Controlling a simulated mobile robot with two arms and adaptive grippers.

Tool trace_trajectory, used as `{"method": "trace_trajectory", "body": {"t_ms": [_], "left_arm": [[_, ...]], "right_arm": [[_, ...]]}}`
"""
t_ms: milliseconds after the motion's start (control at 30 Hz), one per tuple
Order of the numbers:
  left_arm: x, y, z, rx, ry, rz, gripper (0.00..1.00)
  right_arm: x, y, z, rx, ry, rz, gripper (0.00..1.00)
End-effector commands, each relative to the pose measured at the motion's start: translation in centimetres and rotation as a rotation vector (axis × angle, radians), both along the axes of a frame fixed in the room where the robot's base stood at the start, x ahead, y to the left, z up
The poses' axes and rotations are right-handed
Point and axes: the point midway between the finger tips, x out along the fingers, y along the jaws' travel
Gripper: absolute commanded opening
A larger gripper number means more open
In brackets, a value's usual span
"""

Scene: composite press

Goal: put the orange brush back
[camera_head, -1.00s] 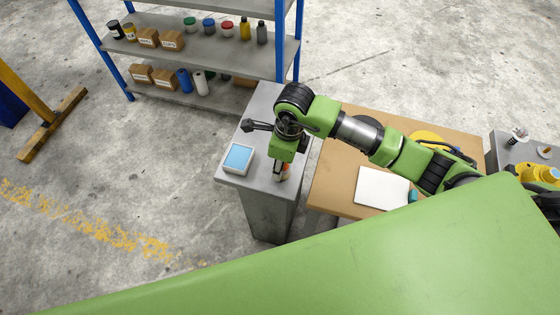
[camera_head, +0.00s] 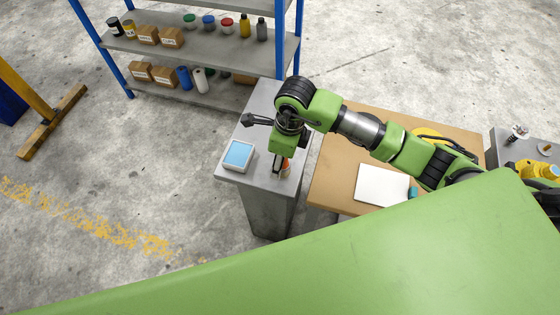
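My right arm reaches in from the right, and its gripper (camera_head: 279,168) points down over the grey metal stand. A small orange thing (camera_head: 286,164), probably the orange brush, shows at the gripper's fingers, close to the stand's top. The fingers and the gripper body hide most of it. I cannot tell whether the fingers are closed on it or only beside it. My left gripper is not in view.
The grey stand (camera_head: 262,110) carries a blue-screened device (camera_head: 237,155) left of the gripper. A brown table (camera_head: 335,180) with a white panel (camera_head: 381,184) is to the right. A blue-posted shelf (camera_head: 215,50) stands behind. A large green surface fills the foreground.

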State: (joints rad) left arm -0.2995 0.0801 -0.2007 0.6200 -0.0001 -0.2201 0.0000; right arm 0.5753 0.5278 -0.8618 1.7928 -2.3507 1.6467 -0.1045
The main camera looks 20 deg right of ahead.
Motion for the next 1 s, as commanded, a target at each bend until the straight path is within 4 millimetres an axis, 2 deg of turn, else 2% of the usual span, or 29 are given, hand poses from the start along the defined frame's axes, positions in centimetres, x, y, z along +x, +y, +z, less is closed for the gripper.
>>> {"method": "trace_trajectory", "body": {"t_ms": [300, 500, 700, 1000], "left_arm": [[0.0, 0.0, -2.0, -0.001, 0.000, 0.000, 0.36], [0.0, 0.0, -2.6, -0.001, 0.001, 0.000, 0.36], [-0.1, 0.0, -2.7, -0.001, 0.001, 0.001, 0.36], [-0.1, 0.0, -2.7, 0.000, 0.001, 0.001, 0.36]], "right_arm": [[-0.3, -0.7, 6.6, -0.001, -0.007, 0.002, 0.47], [-0.6, -1.0, 9.7, -0.001, -0.003, -0.001, 0.47], [-0.7, -1.1, 10.8, -0.001, 0.000, 0.000, 0.47], [-0.8, -1.1, 10.8, -0.001, 0.001, -0.001, 0.47]]}}
